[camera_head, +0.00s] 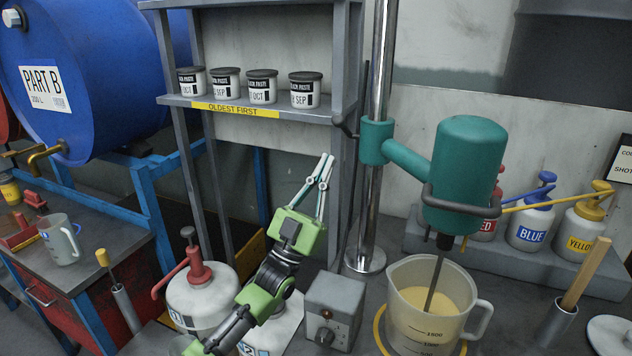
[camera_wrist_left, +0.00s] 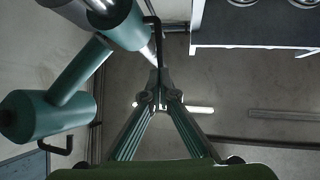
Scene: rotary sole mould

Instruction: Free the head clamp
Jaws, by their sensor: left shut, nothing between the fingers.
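The teal head clamp (camera_head: 377,142) sits around the chrome column (camera_head: 381,60), with a dark bent lever (camera_head: 345,127) sticking out on its left. A teal arm joins the clamp to the mixer head (camera_head: 465,170), whose shaft reaches into a jug (camera_head: 420,300). My left gripper (camera_head: 327,157) is shut and empty, pointing up just below and left of the lever. In the left wrist view, the clamp (camera_wrist_left: 122,25) is at the top and the lever (camera_wrist_left: 156,40) runs down close to my fingertips (camera_wrist_left: 160,78). I cannot tell whether they touch. My right gripper is not in view.
A shelf (camera_head: 260,107) with several paste tins stands behind and left of my gripper. Below are a white pump container (camera_head: 200,295) and a grey control box (camera_head: 335,308). Red, blue and yellow pump bottles (camera_head: 530,228) stand at right.

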